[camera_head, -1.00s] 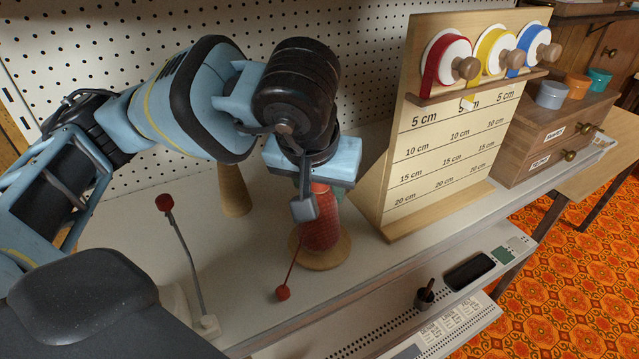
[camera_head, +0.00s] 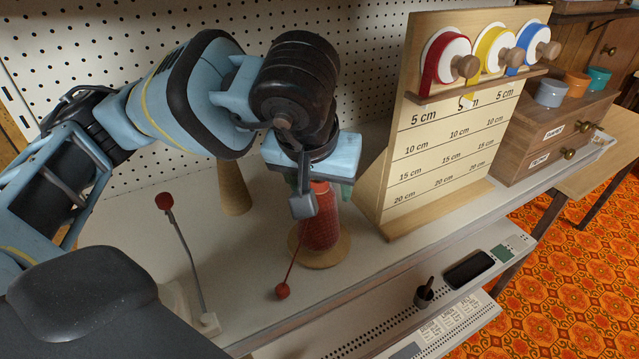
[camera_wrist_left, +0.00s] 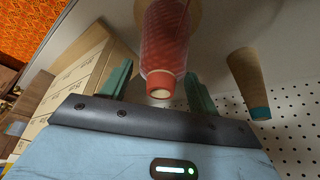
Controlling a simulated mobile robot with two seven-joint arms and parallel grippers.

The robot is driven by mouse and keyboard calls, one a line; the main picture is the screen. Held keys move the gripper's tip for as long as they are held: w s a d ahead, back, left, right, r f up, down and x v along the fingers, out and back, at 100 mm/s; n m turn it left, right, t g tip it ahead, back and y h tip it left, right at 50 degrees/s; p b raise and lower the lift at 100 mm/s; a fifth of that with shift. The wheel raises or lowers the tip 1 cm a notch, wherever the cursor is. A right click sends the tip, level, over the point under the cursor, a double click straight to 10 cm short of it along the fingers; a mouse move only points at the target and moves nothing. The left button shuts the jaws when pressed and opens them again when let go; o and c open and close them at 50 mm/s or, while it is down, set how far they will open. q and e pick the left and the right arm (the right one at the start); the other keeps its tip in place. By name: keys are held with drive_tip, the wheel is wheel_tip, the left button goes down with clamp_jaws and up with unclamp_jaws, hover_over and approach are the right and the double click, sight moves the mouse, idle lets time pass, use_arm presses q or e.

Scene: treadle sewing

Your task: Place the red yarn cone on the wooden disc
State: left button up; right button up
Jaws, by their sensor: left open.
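The red yarn cone (camera_head: 320,220) stands upright on the round wooden disc (camera_head: 320,262) on the pale table. It also shows in the left wrist view (camera_wrist_left: 163,45), its narrow end toward the hand. My left gripper (camera_head: 322,195) is above the cone and open. In the left wrist view its two green fingers (camera_wrist_left: 158,86) are on either side of the cone's narrow end, with gaps showing. In the head view the hand hides the cone's top. My right gripper is not in view.
A tan cone (camera_head: 234,190) stands behind left. A wooden measuring board (camera_head: 440,150) with ribbon spools stands close on the right. Pegboard (camera_head: 150,150) backs the table.

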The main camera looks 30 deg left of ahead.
use_arm(q)
drive_tip(key=v, duration=0.6)
drive_tip(key=shift+s+r, duration=0.15)
drive_tip(key=shift+r, duration=0.25)
